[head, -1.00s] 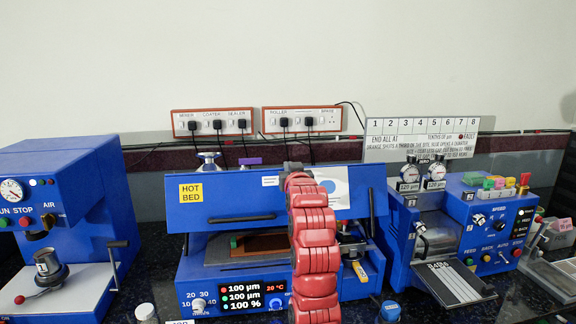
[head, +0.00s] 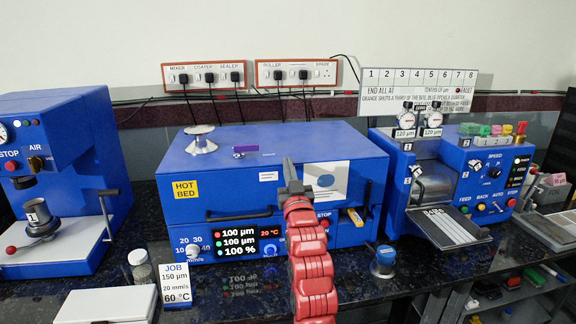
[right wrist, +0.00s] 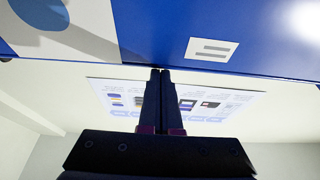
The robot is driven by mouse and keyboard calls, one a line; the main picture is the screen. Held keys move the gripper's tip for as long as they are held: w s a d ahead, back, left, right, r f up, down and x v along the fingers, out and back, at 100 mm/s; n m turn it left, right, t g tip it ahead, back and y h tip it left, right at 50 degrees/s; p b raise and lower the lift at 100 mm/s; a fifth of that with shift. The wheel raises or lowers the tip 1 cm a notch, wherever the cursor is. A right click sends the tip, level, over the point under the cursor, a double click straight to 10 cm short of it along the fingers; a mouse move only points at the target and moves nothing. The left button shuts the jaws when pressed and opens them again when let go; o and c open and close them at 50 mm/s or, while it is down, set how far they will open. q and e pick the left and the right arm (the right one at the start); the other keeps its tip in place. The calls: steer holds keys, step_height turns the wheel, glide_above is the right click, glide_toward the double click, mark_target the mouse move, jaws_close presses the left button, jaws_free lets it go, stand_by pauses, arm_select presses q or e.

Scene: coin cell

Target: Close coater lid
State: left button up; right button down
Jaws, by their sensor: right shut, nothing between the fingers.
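The coater (head: 235,245) is the blue machine in the middle of the head view, with a lit display on its front. Its blue lid (head: 330,140) is down over the bed, and the inside is hidden. I cannot tell whether a thin gap is left at the lid's lower edge. My right gripper (head: 291,172) is shut and empty, in front of the lid's front face, pointing up. In the right wrist view the shut fingertips (right wrist: 160,73) are close to the blue lid's edge (right wrist: 140,68); contact is unclear. My left gripper is not in view.
A blue press (head: 60,130) with a crank stands at the left, and a blue roller machine (head: 440,185) at the right. A job card (head: 176,285), a jar (head: 140,268) and a blue-topped knob (head: 384,258) stand on the dark bench in front.

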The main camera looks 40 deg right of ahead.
steer(key=shift+w+f, duration=0.1)
steer(key=shift+f, duration=0.3)
step_height(320, 180, up, 4)
steer(key=r+p, duration=0.1)
steer(key=b+v, duration=0.1)
steer(key=v, duration=0.9)
